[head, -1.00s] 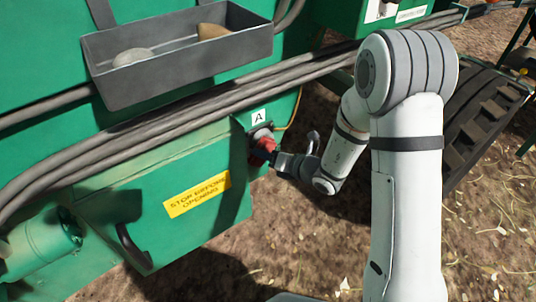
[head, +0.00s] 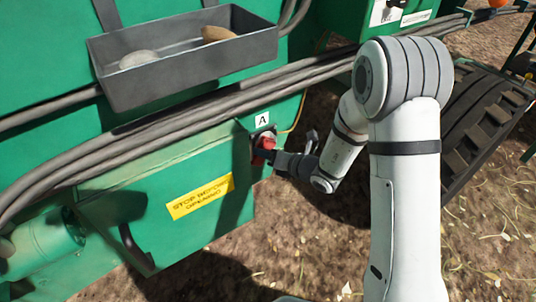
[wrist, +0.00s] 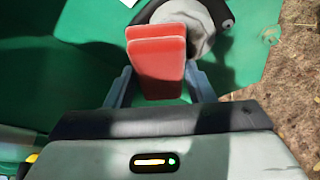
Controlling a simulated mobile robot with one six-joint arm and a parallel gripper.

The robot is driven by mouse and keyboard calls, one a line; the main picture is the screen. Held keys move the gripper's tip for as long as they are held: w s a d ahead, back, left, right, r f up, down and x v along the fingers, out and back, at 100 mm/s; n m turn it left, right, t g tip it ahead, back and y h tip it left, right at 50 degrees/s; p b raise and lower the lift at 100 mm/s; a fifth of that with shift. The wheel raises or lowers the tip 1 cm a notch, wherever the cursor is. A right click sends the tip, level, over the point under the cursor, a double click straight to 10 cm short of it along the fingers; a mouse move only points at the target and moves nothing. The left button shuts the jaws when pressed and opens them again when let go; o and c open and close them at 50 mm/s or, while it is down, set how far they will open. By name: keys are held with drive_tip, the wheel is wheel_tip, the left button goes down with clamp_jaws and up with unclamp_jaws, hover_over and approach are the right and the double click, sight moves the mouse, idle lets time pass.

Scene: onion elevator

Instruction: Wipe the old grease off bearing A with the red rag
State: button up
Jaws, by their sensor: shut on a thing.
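The red rag (wrist: 157,62) is a folded red pad between the fingers of my gripper (wrist: 160,88), which is shut on it. In the head view the red rag (head: 266,143) shows at the end of my gripper (head: 272,154), right below the white "A" label (head: 262,120). Bearing A (wrist: 200,28) is a grey round housing on a dark flange, and the rag covers part of it in the wrist view. The rag is at the bearing's face; I cannot tell whether they touch. Any grease on the bearing is hidden or too small to tell.
A dark grey tray (head: 180,75) with two stone-like lumps hangs on the green machine at the upper left. Thick grey hoses (head: 150,150) run below it. A yellow "stop before opening" sign (head: 200,195) is on the green cover. A black tyre (head: 485,125) stands at right.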

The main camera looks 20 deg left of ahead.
drive_tip(key=shift+d, duration=0.1)
drive_tip(key=shift+w+d+p, duration=0.5)
drive_tip(key=shift+w+d, duration=1.7)
drive_tip(key=shift+w, duration=0.4)
drive_tip(key=s+a+b, duration=0.1)
drive_tip(key=s+a, duration=0.3)
drive_tip(key=s, duration=0.1)
drive_tip(key=shift+s+a+b, duration=0.15)
drive_tip(key=shift+a+b, duration=0.15)
drive_tip(key=shift+a, duration=0.05)
drive_tip(key=shift+r, duration=0.1)
drive_tip(key=s+d, duration=0.3)
drive_tip(key=d, duration=0.1)
drive_tip(key=shift+s+d, duration=0.4)
drive_tip(key=shift+s+d+b, duration=0.35)
drive_tip(key=shift+s+d, duration=0.65)
drive_tip(key=shift+d, duration=0.15)
